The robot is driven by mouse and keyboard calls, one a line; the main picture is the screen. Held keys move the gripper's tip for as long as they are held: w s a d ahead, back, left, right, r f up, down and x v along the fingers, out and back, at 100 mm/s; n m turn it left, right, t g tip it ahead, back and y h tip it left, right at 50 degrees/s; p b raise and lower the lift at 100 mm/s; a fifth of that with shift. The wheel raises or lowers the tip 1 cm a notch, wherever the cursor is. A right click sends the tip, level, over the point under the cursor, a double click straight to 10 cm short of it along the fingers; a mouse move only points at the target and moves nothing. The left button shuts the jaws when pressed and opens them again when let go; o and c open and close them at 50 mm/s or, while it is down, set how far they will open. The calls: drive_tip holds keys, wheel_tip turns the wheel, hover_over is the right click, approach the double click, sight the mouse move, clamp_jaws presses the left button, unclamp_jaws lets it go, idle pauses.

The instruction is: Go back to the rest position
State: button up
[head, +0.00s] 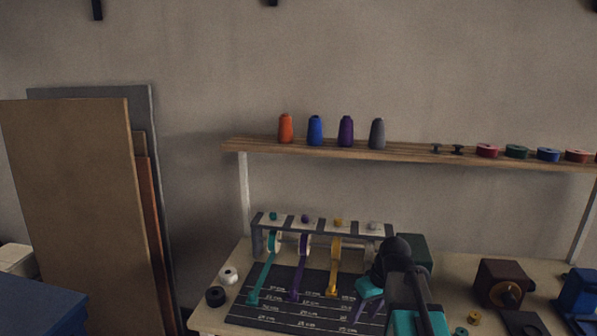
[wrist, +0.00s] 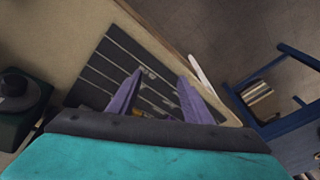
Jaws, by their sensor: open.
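My gripper (wrist: 160,74) shows in the wrist view as two purple fingers spread apart, with nothing between them. Below the fingers lies the dark ruled mat (wrist: 112,62) on the table. In the head view my gripper (head: 362,306) hangs over the right part of the mat (head: 262,311), beside the yellow ribbon (head: 334,270). My arm partly hides the right end of the ribbon rack (head: 320,228). A teal ribbon (head: 264,275) and a purple ribbon (head: 299,268) also run down from the rack onto the mat.
A wooden shelf (head: 410,154) with spools stands above the table. A brown box with a knob (head: 502,284) and a blue item (head: 578,294) are at the right. Boards (head: 75,200) lean on the wall.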

drive_tip(key=s+a+f+g+b, duration=0.1)
drive_tip(key=s+f+g, duration=0.1)
drive_tip(key=s+f, duration=0.5)
drive_tip(key=s+a+f+g+b, duration=0.1)
drive_tip(key=s+f, duration=0.2)
drive_tip(key=f, duration=0.8)
drive_tip(key=s+a+f+g+b, duration=0.15)
drive_tip(key=s+f, duration=0.35)
drive_tip(key=f, duration=0.5)
drive_tip(key=s+d+f+m+g+h, duration=0.1)
drive_tip(key=s+f+m, duration=0.1)
drive_tip(key=s+f, duration=0.7)
drive_tip(key=s+f+m+g+h, duration=0.1)
drive_tip(key=s+f+m+g, duration=0.1)
drive_tip(key=s+f, duration=0.7)
drive_tip(key=shift+s+d+m+b, duration=0.3)
drive_tip(key=shift+s+d, duration=0.1)
drive_tip(key=shift+s, duration=1.85)
